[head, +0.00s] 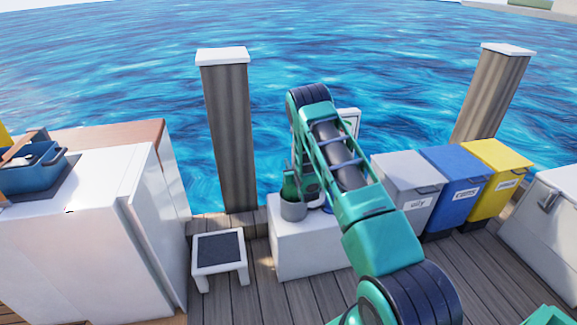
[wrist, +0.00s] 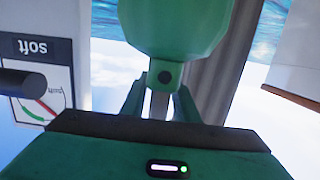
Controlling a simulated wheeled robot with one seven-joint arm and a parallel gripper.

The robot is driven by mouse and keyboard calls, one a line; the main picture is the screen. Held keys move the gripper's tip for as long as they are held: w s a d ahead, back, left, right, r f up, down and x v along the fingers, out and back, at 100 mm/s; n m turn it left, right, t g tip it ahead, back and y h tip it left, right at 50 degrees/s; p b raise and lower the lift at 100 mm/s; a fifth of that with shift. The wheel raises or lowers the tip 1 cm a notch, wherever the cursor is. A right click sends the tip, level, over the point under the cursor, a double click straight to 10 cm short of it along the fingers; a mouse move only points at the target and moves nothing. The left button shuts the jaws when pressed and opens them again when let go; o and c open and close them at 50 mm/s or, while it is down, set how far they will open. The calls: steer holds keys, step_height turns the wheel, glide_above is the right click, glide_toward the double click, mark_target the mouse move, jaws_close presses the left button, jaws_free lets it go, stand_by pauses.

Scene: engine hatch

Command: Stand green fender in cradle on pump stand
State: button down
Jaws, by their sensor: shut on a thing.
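The green fender (head: 290,187) is upright over the grey cup-like cradle (head: 293,211) on the white pump stand (head: 308,250). Its lower end meets the cradle's rim in the head view; I cannot tell how deep it sits or whether it touches. In the wrist view the fender (wrist: 172,30) fills the top middle, with its narrow holed end toward my gripper. My gripper (wrist: 160,103) is shut on this narrow end. In the head view my arm hides part of the stand and most of the gripper.
A gauge panel marked "soft" (wrist: 38,80) is at the left of the wrist view. A wooden post (head: 228,135) rises behind the stand. A small step (head: 219,258) is at its left. Grey (head: 402,185), blue (head: 455,185) and yellow (head: 497,170) bins stand right.

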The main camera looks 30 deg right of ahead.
steer(key=c, duration=1.3)
jaws_free()
steer(key=v, duration=1)
steer(key=shift+s+a, duration=0.2)
steer(key=shift+s, duration=0.15)
steer(key=shift+r, duration=0.1)
